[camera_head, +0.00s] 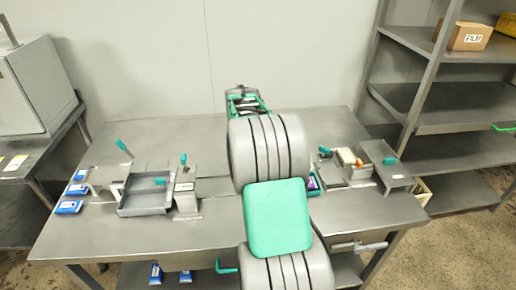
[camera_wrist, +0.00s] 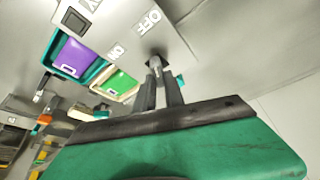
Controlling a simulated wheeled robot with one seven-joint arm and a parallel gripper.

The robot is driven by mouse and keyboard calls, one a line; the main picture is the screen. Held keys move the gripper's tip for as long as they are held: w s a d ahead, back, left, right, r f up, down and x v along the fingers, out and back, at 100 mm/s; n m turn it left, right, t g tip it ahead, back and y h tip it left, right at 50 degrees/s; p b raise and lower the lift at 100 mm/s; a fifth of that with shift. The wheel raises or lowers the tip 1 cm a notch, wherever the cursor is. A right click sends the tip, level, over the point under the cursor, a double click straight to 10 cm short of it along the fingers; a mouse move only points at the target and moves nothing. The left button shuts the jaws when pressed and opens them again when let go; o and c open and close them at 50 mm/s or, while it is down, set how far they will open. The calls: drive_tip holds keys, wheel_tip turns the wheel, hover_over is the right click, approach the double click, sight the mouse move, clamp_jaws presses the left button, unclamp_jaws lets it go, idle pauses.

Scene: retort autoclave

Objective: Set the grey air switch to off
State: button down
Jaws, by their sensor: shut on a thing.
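In the wrist view, a small grey switch (camera_wrist: 154,56) stands on a pale grey panel (camera_wrist: 108,22) with raised white lettering. "OFF" is printed just above the switch in the picture, and "ON" lies to its left and lower. My gripper (camera_wrist: 157,66) has its two dark fingers at the switch, shut on its grey lever. The fingertips cover part of the lever, so its exact angle is hard to tell. In the head view, my own arm covers the middle of the table, and I cannot make out the switch or the fingertips there.
The steel table (camera_head: 100,240) also carries a grey tray (camera_head: 146,201) and brackets with teal handles. Shelving (camera_head: 440,105) stands at right, a grey cabinet (camera_head: 38,88) at left.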

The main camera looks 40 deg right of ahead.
drive_tip(key=shift+m, duration=0.3)
drive_tip(key=shift+r, duration=0.1)
drive_tip(key=c, duration=1.4)
unclamp_jaws()
drive_tip(key=shift+c, duration=0.2)
drive_tip(key=v, duration=0.7)
drive_tip(key=shift+r+b, duration=0.3)
